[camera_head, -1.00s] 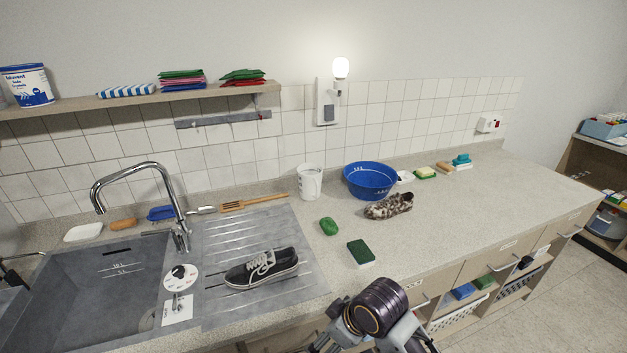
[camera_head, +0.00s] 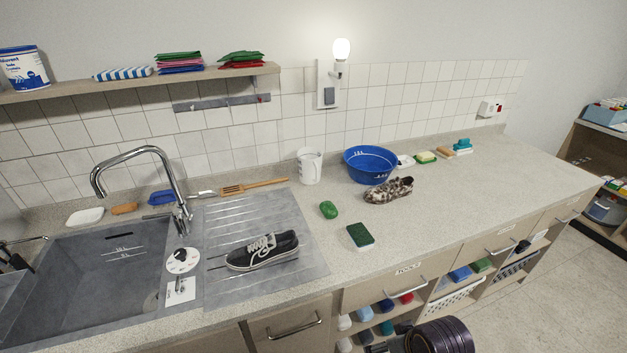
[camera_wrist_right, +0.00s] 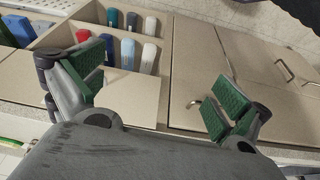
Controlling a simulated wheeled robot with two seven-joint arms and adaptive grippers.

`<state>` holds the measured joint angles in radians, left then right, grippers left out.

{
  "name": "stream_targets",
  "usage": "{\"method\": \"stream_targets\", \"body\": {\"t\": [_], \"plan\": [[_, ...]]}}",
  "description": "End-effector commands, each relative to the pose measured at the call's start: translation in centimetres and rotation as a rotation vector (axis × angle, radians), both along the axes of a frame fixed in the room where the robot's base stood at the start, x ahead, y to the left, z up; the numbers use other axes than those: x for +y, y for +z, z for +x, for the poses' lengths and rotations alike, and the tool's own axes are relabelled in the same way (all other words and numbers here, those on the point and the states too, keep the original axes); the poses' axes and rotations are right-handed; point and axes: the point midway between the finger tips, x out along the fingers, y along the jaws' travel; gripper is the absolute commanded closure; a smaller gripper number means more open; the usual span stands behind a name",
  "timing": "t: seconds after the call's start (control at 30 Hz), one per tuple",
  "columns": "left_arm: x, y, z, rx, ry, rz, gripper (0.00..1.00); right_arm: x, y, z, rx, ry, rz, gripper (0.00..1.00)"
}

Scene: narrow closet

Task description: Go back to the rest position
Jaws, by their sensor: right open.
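My right gripper (camera_wrist_right: 155,92) shows in the right wrist view with its two green-padded fingers spread wide and nothing between them. It is in front of the cabinet fronts below the counter, beside an open compartment (camera_wrist_right: 123,48) holding several bottles or brushes. In the head view, a dark round part of my right arm (camera_head: 440,337) is at the bottom edge, in front of the lower cabinets. The right fingertips are not clear there.
The counter (camera_head: 450,190) holds a black shoe (camera_head: 262,252), a patterned shoe (camera_head: 388,190), a blue basin (camera_head: 370,164), a green sponge (camera_head: 360,236) and a white jug (camera_head: 310,166). The sink (camera_head: 80,275) is at left. Drawer handles (camera_head: 405,287) jut out. Floor at right is clear.

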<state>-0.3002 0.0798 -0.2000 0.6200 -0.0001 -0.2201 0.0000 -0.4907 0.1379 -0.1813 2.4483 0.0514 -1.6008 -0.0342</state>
Motion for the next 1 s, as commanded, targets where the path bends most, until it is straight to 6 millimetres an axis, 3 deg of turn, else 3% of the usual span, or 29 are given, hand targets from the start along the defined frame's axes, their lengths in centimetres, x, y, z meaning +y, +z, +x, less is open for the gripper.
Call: {"method": "stream_targets", "body": {"t": [0.43,0.77,1.0], "plan": [[0.0,0.0,0.0,0.000,0.000,0.000,0.12,-3.5,-1.1,-2.3,0.025,-0.114,-0.044,0.00],[0.0,0.0,0.0,0.000,0.000,0.000,0.12,-3.3,-4.7,-1.3,0.036,-0.109,-0.044,0.00],[0.0,0.0,0.0,-0.001,0.000,0.000,0.12,-3.1,-8.6,-0.7,0.049,-0.107,-0.044,0.00]]}}
